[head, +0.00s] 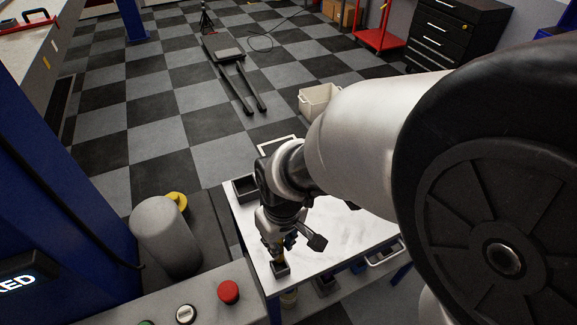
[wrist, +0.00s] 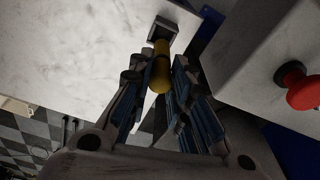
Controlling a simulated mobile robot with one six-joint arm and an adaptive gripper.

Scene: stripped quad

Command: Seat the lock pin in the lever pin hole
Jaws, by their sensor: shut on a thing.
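My gripper (head: 277,237) points down over the near left corner of the white worktop. In the wrist view its blue-padded fingers (wrist: 157,76) are shut on a yellow cylindrical pin (wrist: 161,68), which I take to be the lock pin. The pin's far end meets or overlaps a small dark square holder (wrist: 163,31) on the worktop; I cannot tell whether it sits inside. In the head view the holder (head: 281,269) is just below the fingers, and the pin is mostly hidden by them. I cannot make out the lever or its pin hole in either view.
The white worktop (head: 330,235) has a dark open tray (head: 245,187) at its far left. A grey panel with a red button (head: 228,291) stands close at the left, beside a grey cylinder (head: 165,235). A beige bin (head: 318,101) stands on the checkered floor beyond.

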